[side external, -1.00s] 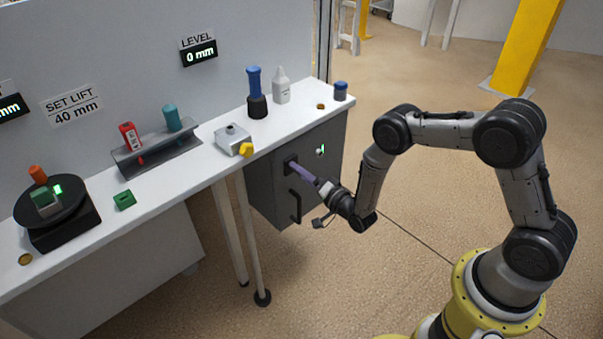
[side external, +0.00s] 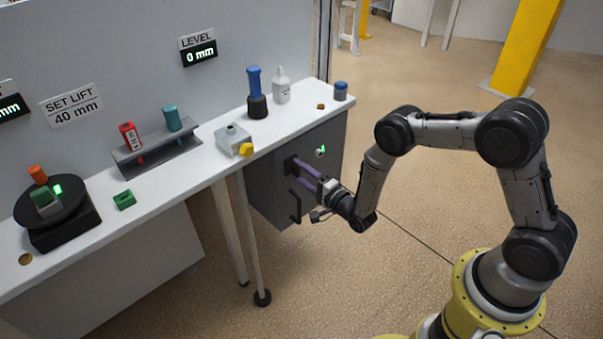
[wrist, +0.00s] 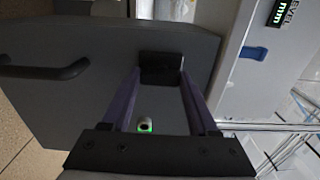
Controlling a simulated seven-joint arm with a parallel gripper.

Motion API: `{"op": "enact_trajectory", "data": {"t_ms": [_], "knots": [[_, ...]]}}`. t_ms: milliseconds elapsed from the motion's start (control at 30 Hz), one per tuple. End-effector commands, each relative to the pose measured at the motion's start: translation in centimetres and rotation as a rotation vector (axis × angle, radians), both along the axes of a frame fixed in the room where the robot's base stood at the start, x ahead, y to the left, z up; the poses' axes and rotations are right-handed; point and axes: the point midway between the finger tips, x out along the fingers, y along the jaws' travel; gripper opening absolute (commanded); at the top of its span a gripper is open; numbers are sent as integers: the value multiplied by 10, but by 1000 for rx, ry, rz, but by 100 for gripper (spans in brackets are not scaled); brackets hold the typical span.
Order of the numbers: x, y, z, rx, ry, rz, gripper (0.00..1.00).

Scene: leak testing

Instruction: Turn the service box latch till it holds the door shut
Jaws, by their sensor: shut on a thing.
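The grey service box (side external: 262,195) hangs under the right end of the bench, and its door looks shut. The dark latch (wrist: 161,62) is a block on the door in the wrist view. In the side view the latch (side external: 290,164) is partly hidden by my fingers. My gripper (wrist: 158,76) has two long purple fingers, shut on the latch from both sides. It also shows in the side view (side external: 297,168), reaching level to the door. A small round indicator (wrist: 145,126) on the box glows green; it also shows in the side view (side external: 321,151).
A black bar handle (side external: 295,206) stands out from the door, close to my gripper. The bench top (side external: 195,178) above carries bottles, a rack and small parts. Bench legs (side external: 252,240) stand left of the box. The floor in front is clear.

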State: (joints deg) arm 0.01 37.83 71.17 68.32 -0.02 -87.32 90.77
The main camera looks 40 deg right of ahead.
Motion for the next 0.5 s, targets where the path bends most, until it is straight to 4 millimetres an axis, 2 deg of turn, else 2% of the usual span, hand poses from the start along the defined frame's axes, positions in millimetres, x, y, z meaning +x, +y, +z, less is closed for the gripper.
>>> {"op": "enact_trajectory", "data": {"t_ms": [300,333,467,500], "knots": [[0,0,0,4,-1,-1,4],[0,0,0,4,-1,-1,65],[0,0,0,3,-1,-1,89],[0,0,0,3,0,-1,90]]}}
